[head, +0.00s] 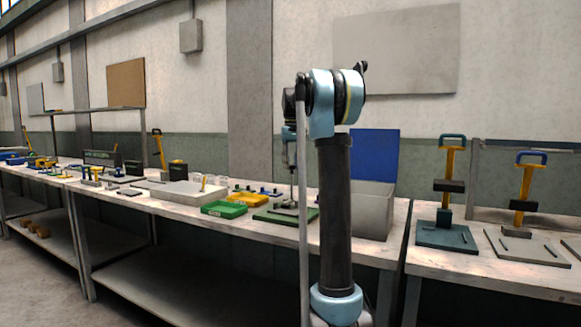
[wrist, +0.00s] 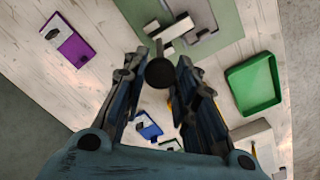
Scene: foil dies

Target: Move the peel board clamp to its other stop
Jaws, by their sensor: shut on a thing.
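The peel board (head: 268,216) is a flat green plate on the middle bench; it also shows at the top of the wrist view (wrist: 230,28). Its clamp (wrist: 197,14) looks like grey and pale metal parts on the plate. A round black knob (wrist: 160,73) sits between my fingertips, and my gripper (wrist: 161,62) is shut on it. In the head view my arm covers part of the board, and my fingers there are too small to make out.
A green tray (head: 224,209) and a yellow tray (head: 246,199) lie left of the board. A grey box (head: 372,212) with a blue panel (head: 375,155) behind it stands to the right.

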